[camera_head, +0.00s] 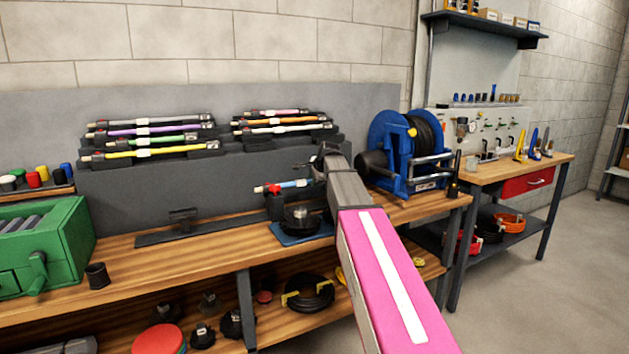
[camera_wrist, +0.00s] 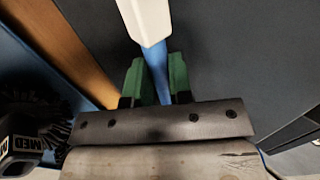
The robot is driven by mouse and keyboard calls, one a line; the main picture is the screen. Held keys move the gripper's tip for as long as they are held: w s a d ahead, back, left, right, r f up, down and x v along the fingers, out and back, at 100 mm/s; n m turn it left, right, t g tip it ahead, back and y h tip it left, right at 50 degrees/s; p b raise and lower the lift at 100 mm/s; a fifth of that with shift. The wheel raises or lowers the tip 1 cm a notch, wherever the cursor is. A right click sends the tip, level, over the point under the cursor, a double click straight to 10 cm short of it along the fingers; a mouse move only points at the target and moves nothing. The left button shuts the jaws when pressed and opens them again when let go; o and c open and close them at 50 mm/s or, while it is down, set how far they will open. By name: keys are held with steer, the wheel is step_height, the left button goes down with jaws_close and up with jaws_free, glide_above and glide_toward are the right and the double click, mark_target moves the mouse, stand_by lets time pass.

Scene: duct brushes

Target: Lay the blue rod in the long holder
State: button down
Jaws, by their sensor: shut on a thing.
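The blue rod (camera_head: 292,184), with a white sleeve and a pale tip at its left end, is held roughly level above the bench. My gripper (camera_wrist: 156,82) has its green fingers closed on both sides of the blue shaft (camera_wrist: 156,62). In the head view my arm hides the rod's right end and the fingertips. A long, low dark holder (camera_head: 205,232) with a small upright bracket lies on the bench, left of and below the rod. It appears empty.
Racks of coloured rods (camera_head: 150,140) rise behind. A green machine (camera_head: 50,250) is left, and a blue hose reel (camera_head: 395,150) right.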

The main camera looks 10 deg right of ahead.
steer(key=shift+f, duration=1.05)
steer(key=c, duration=0.9)
jaws_free()
steer(key=shift+c, duration=0.2)
